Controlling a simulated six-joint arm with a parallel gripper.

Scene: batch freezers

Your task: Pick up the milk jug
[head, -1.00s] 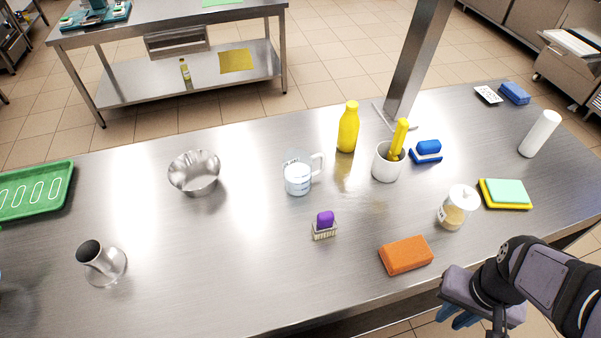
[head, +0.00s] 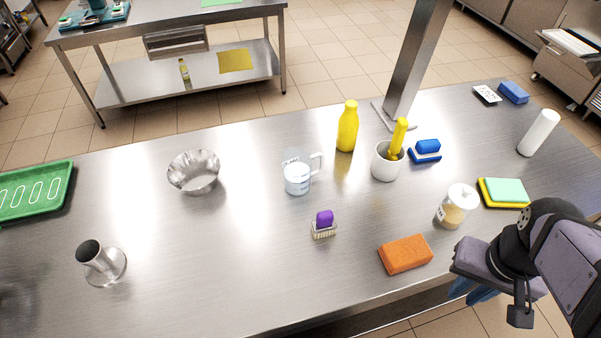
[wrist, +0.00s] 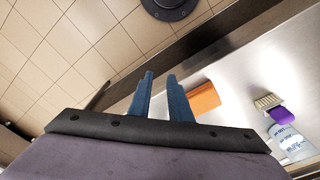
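The milk jug (head: 298,180) is a clear jug with white contents, a label and a handle on its right side. It stands upright in the middle of the steel table, and shows in the wrist view (wrist: 294,140) at the right edge, partly cut off. My gripper (head: 474,292) is beyond the table's front edge at the lower right, well apart from the jug. In the wrist view its blue fingers (wrist: 160,76) are apart with nothing between them.
An orange sponge (head: 406,255) and a purple-handled brush (head: 324,224) lie on the near side of the jug. A yellow bottle (head: 347,128), a white crock (head: 386,163) and a lidded jar (head: 456,208) stand to its right. A metal bowl (head: 194,173) is left, with bare table between.

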